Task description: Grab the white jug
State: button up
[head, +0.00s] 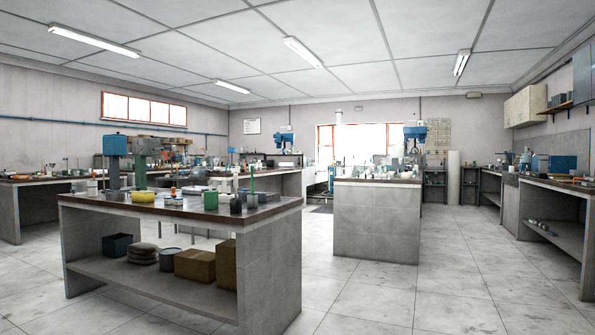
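I cannot make out a white jug for certain. Several small white items (377,171) stand on the top of the middle bench (375,222), too small to tell apart. A pale upright container (227,186) stands on the near bench (268,262), among other vessels; I cannot tell whether it is a jug. My gripper is not in view in the head view.
The near bench at left carries a green cup (211,201) and a yellow dish (143,197); its lower shelf holds boxes (195,265). Another bench (555,190) runs along the right wall. The tiled floor (465,270) is clear at centre right.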

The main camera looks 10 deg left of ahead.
aim_at(348, 170)
jog(key=u, duration=0.25)
jog(key=i, duration=9.4)
jog(key=u, duration=1.1)
jog(key=i, duration=2.95)
